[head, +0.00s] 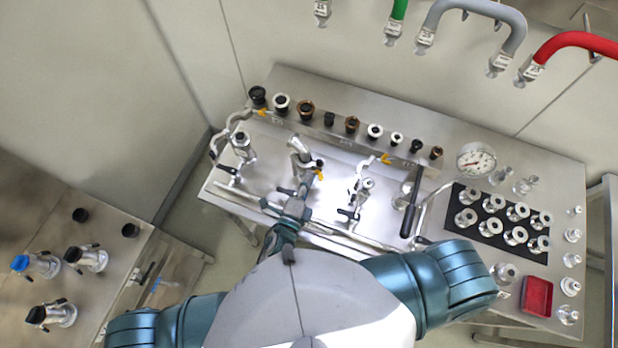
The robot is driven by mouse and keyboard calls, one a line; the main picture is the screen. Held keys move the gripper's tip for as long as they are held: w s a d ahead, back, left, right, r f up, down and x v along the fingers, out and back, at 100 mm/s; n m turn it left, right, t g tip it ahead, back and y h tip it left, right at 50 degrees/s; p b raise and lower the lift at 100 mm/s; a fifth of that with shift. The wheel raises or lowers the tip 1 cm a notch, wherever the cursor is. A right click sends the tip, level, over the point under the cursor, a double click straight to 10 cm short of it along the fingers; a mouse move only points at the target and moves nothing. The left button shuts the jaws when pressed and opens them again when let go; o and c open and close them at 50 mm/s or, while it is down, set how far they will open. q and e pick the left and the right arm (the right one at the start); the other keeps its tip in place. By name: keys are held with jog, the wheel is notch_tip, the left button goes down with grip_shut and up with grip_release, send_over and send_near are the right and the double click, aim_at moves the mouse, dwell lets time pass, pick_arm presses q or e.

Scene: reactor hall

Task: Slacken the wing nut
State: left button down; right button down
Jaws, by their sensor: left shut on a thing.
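My left gripper (302,188) reaches over the bench to the front of the middle fitting. It is shut on a small part there, which looks like the wing nut. The nut itself is mostly hidden by the fingers and too small to make out clearly. My right upper arm shows at the lower right, but my right gripper is not in view.
The steel bench (345,110) carries a row of dark and white rings, a pressure gauge (476,160), a black mat (462,236) with several flanges, a black-handled tool (410,215) and a red tray (537,296). Hoses hang above. A side bench (120,262) stands left.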

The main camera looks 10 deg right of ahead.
pick_arm(q)
jog(key=shift+f, duration=0.25)
jog(key=c, duration=1.3)
grip_release()
jog(key=shift+a, duration=0.1)
jog(key=shift+r, duration=0.1)
jog(key=v, duration=1.2)
